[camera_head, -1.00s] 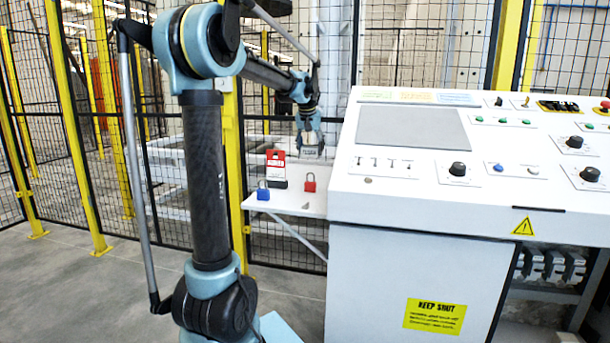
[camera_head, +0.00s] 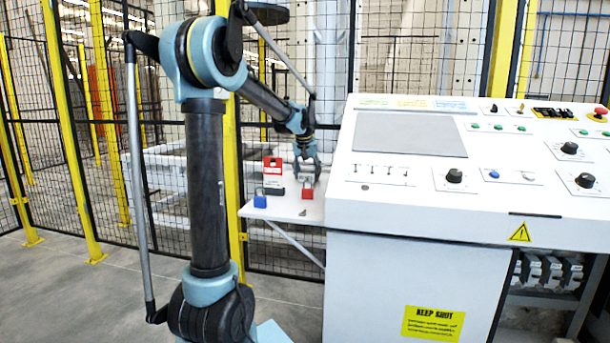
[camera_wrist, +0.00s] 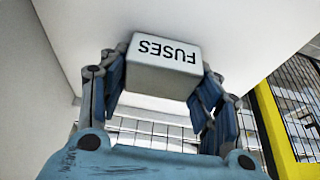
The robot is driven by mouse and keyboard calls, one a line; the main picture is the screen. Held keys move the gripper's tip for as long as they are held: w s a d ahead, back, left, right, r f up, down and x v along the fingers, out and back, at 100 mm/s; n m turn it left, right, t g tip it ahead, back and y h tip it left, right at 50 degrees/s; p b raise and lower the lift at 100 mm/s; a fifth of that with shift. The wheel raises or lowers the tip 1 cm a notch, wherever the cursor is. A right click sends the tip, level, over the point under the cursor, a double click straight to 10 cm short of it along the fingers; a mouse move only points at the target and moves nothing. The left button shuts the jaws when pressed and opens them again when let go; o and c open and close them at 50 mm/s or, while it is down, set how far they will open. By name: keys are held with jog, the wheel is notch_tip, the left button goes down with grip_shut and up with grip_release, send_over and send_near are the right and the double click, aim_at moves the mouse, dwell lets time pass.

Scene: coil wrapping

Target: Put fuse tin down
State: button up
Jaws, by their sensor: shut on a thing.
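The fuse tin (camera_wrist: 165,68) is a pale grey box marked FUSES, its lettering upside down in the wrist view. My gripper (camera_wrist: 160,85) has its blue and grey fingers shut on the tin's two sides. In the head view my gripper (camera_head: 307,168) points down low over the white side shelf (camera_head: 285,208), behind the red padlock (camera_head: 307,190). In that view the tin is hard to make out. The white surface fills the space beyond the tin in the wrist view; I cannot tell whether the tin touches it.
The sloped control console (camera_head: 430,190) borders the shelf on the right. Mesh fencing with yellow posts (camera_head: 232,170) stands behind. The shelf's front strip is mostly clear.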

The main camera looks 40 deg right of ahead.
jog(key=o, duration=1.2)
jog(key=shift+c, duration=0.2)
jog(key=v, duration=1.2)
jog(key=shift+w+a, duration=0.1)
